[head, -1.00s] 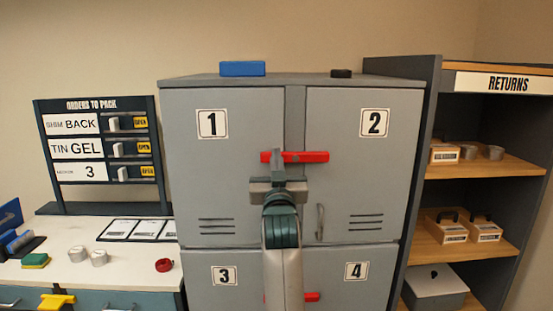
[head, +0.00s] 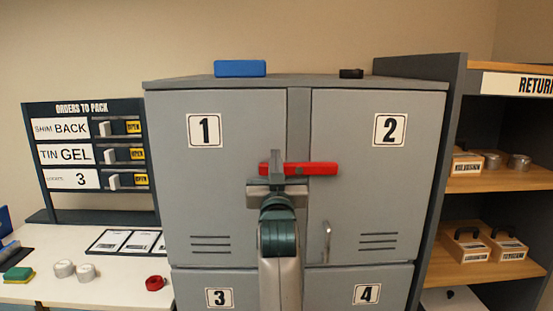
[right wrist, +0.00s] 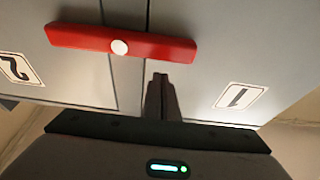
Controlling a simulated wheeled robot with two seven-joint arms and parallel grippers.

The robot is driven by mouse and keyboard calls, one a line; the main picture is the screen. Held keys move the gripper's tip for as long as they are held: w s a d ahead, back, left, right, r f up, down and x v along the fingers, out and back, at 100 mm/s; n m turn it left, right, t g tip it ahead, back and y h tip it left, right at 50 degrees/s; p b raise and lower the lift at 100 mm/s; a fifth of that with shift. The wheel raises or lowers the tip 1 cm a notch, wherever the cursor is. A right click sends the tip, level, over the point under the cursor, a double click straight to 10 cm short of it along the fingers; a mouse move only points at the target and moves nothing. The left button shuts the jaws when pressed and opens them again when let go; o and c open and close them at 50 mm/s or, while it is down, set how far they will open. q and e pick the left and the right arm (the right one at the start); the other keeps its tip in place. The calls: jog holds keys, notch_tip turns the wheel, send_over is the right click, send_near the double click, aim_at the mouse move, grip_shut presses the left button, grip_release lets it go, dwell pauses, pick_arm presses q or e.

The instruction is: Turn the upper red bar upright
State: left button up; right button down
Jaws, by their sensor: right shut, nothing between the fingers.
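The upper red bar (head: 312,169) lies level across the seam between doors 1 and 2 of the grey cabinet (head: 225,130). In the right wrist view, which is upside down, the red bar (right wrist: 75,37) shows whole with a round white pivot (right wrist: 119,47) at its middle. My right gripper (head: 277,160) is in front of the bar's left part and hides some of it. In the right wrist view its fingers (right wrist: 159,80) are together and empty, with a gap in the picture between them and the bar. My left gripper is out of view.
Door 2 has a vertical handle (head: 326,242). A blue block (head: 240,68) and a small dark object (head: 351,73) sit on the cabinet top. A returns shelf (head: 500,184) stands close on the right. A white table (head: 40,288) with small items is on the left.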

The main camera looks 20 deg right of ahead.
jog(key=shift+w+f+b, duration=0.1)
jog(key=shift+f+b, duration=0.35)
jog(key=shift+f, duration=0.45)
jog(key=shift+r, duration=0.1)
jog(key=shift+n, duration=0.3)
